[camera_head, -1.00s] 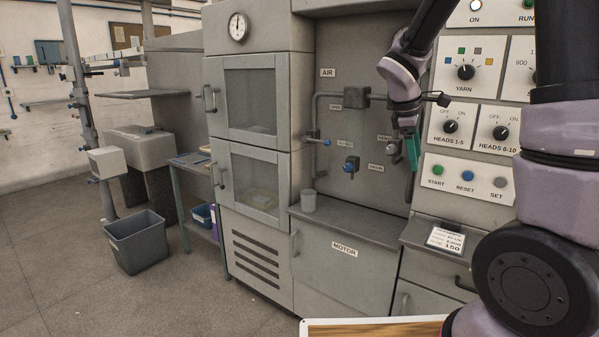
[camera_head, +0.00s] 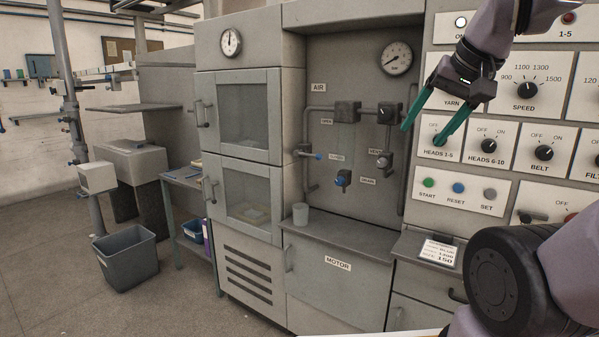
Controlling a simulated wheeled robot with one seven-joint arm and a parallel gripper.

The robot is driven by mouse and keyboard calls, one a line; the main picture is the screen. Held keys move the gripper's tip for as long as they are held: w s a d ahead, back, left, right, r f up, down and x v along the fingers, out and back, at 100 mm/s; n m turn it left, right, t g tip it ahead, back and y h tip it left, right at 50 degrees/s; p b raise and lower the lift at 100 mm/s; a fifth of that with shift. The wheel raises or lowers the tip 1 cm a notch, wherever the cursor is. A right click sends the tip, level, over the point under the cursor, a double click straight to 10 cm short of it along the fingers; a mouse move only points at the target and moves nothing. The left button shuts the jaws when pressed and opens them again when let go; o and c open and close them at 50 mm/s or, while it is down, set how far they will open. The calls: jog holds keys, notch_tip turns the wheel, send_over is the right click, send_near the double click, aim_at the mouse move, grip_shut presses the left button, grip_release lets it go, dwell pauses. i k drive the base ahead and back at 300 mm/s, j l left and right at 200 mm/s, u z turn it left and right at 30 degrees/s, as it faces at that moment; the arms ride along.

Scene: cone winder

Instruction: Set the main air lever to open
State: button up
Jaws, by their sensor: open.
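A small lever with a blue tip (camera_head: 317,156) sits on the left vertical pipe of the air panel (camera_head: 350,140), below the AIR label. It sticks out to the right, toward a small label that seems to read CLOSED (camera_head: 337,157). A label that seems to read OPEN (camera_head: 327,121) is above it. My gripper (camera_head: 422,135) is open and empty, with its two green fingers pointing down and left. It is right of the lever, in front of the panel's right edge and the HEADS 1-5 switch, and apart from the lever.
A pressure gauge (camera_head: 396,58) is above. A cup (camera_head: 300,214) stands on the ledge below. Control knobs and buttons fill the right side.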

aim_at(308, 155)
jog(key=i+j+z, duration=0.25)
jog(key=i, duration=0.2)
jog(key=i+j+z, duration=0.3)
jog(key=i+j, duration=0.05)
jog(key=i, duration=0.05)
